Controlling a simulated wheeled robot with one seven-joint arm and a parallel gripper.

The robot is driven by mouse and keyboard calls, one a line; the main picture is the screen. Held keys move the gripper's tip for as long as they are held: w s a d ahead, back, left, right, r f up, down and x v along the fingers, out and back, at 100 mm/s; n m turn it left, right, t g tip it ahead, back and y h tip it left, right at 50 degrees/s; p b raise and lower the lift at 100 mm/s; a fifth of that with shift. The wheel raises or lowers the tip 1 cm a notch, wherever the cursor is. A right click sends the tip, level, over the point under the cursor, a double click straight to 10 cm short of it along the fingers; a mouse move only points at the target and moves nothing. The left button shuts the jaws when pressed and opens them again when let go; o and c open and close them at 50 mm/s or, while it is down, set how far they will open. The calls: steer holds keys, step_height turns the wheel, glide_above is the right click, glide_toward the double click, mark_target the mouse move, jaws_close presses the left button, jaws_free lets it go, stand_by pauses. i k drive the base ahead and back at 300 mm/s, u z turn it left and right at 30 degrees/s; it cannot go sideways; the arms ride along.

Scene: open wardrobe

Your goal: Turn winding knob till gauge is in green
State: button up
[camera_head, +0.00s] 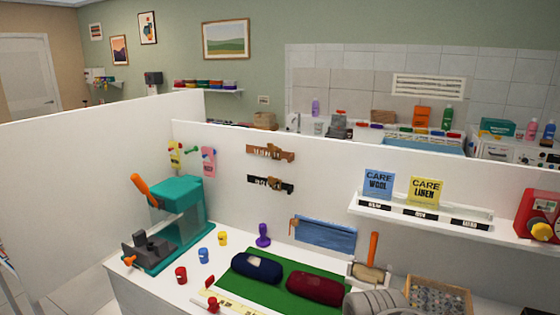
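A red box-shaped device (526,212) stands at the right end of the wall shelf, partly cut off by the picture's right edge. A yellow round knob (542,231) sits low on its front. A pale gauge face (546,206) is above the knob; its needle and any green zone are too small to read. My gripper is not visible. A grey rounded part of my arm shows at the bottom edge, right of centre, well below and left of the red device. Nothing is seen touching the knob.
The white shelf (455,227) also holds blue and yellow care cards. White partitions enclose the counter.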

mark_target(541, 232)
steer(key=z, duration=1.3)
steer(key=k, duration=0.45)
steer(key=u, duration=0.55)
steer(key=i, duration=0.6)
steer(key=z, duration=0.65)
